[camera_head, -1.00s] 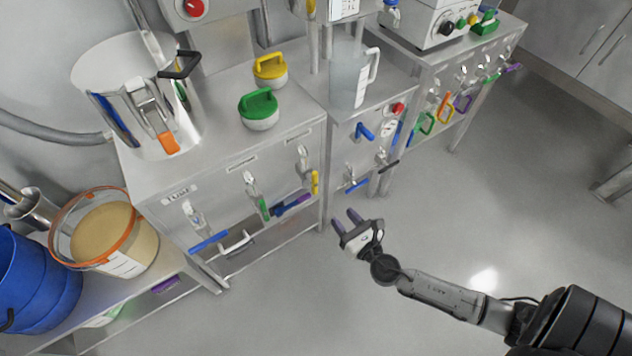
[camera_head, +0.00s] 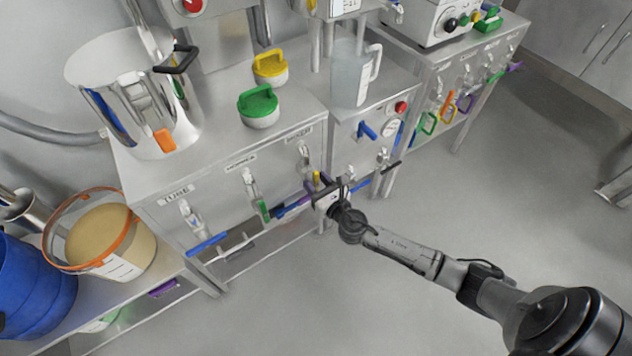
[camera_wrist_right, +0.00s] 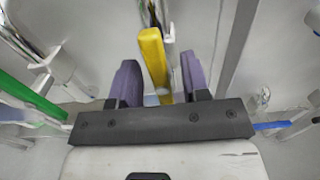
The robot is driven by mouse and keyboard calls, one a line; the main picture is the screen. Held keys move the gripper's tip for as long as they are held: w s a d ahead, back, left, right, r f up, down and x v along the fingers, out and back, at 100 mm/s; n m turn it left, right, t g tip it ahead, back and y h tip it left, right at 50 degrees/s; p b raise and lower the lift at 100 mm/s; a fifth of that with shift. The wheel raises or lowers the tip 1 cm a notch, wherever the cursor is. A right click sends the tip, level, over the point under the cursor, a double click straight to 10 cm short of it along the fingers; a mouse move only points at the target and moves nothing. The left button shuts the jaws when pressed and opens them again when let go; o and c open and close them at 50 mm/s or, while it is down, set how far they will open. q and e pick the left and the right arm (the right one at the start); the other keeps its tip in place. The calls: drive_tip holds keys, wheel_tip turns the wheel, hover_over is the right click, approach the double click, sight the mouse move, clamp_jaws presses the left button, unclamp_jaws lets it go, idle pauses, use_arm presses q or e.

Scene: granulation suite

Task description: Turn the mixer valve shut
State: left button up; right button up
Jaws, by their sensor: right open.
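Three valves with levers sit on the front of the near steel cabinet (camera_head: 285,155): a blue lever (camera_head: 207,243) at left, a green lever (camera_head: 263,210) in the middle and a yellow lever (camera_head: 317,177) at right. Small labels sit above them; I cannot surely read which is the mixer valve. My right gripper (camera_head: 322,190) is open at the yellow lever. In the right wrist view, the yellow lever (camera_wrist_right: 153,58) lies between the two purple fingers of the gripper (camera_wrist_right: 160,82), with gaps showing on both sides. My left gripper is out of view.
A green-handled weight-like lid (camera_head: 258,108) and a yellow one (camera_head: 270,68) stand on the cabinet beside a steel pot (camera_head: 135,95). A blue lever (camera_head: 366,130) and red knob (camera_head: 401,107) are on the cabinet to the right. The floor (camera_head: 460,200) is clear.

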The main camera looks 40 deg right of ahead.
drive_tip(key=shift+w, duration=0.25)
clamp_jaws()
idle(0.3)
